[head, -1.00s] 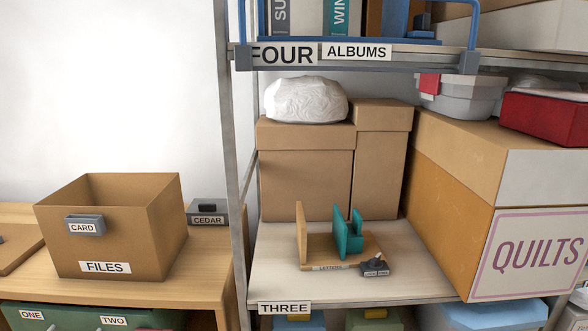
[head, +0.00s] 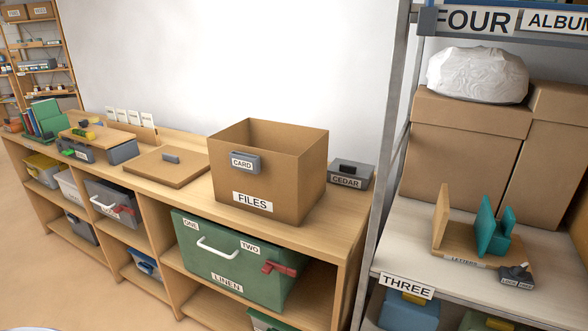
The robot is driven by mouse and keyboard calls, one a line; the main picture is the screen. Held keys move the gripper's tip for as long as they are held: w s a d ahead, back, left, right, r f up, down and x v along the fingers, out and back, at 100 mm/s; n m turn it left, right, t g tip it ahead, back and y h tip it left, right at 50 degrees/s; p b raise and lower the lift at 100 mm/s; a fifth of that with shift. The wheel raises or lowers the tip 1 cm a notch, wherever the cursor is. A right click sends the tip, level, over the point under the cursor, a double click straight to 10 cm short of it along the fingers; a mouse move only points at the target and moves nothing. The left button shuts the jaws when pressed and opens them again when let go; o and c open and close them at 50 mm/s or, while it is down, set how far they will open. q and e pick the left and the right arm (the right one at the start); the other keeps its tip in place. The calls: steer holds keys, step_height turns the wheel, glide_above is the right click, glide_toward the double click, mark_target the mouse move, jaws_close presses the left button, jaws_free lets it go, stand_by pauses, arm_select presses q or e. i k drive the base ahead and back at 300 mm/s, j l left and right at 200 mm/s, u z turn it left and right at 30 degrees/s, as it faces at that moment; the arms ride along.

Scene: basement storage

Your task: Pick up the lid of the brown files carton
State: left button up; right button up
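The brown files carton (head: 295,182) stands open-topped on the wooden bench in the head view, with a FILES label and a grey CARD holder on its front. A flat brown lid (head: 150,172) with a grey handle (head: 171,157) lies on the bench just left of the carton, apart from it. Neither of my grippers shows in the view.
A grey CEDAR box (head: 350,175) sits right of the carton, near the metal shelf post (head: 388,150). Left of the lid stands a grey bin (head: 108,151) with a wooden top. A green LINEN box (head: 235,262) fills a compartment below.

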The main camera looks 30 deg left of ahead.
mark_target(175, 167)
steer(key=k+l+u, duration=0.15)
steer(key=u, duration=1.65)
